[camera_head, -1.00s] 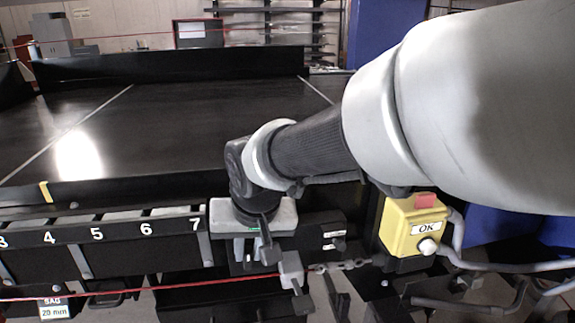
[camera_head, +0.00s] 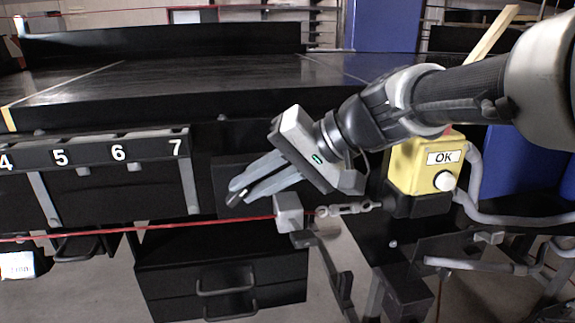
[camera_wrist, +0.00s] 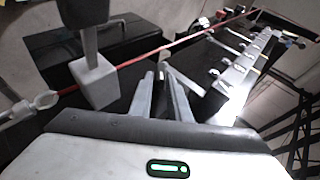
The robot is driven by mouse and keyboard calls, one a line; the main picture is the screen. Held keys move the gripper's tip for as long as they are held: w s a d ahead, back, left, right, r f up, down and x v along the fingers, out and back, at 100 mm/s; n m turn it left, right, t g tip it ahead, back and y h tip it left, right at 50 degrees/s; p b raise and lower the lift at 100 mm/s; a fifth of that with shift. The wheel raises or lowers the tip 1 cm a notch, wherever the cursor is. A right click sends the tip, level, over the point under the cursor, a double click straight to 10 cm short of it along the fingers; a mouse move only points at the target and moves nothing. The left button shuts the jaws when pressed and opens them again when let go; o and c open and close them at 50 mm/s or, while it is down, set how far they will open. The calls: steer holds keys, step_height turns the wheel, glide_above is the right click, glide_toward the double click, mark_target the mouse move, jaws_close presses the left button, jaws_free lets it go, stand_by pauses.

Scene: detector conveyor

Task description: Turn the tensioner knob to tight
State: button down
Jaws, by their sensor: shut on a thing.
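My gripper (camera_head: 237,191) reaches in from the right, its two grey fingers slanting down to the left against a dark panel (camera_head: 226,172) on the conveyor's side. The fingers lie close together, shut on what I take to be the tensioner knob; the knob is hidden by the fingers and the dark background. Its marks are hidden too, so I cannot tell its setting. In the wrist view the fingers (camera_wrist: 162,78) point away from me, with their tips near the red cord.
A red cord (camera_head: 190,223) runs past a grey block (camera_head: 288,211) just below my gripper to a metal turnbuckle (camera_head: 347,208). A yellow box (camera_head: 420,166) marked OK, with a white button, stands at right under my arm. Numbered slots (camera_head: 119,152) are at left.

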steer(key=shift+f+y+b, duration=0.15)
steer(key=shift+y+b, duration=0.15)
steer(key=shift+b, duration=0.15)
steer(key=c, duration=1.8)
jaws_free()
steer(key=shift+o, duration=0.2)
steer(key=p+v, duration=0.4)
steer(key=v, duration=1.3)
steer(key=shift+d, duration=0.25)
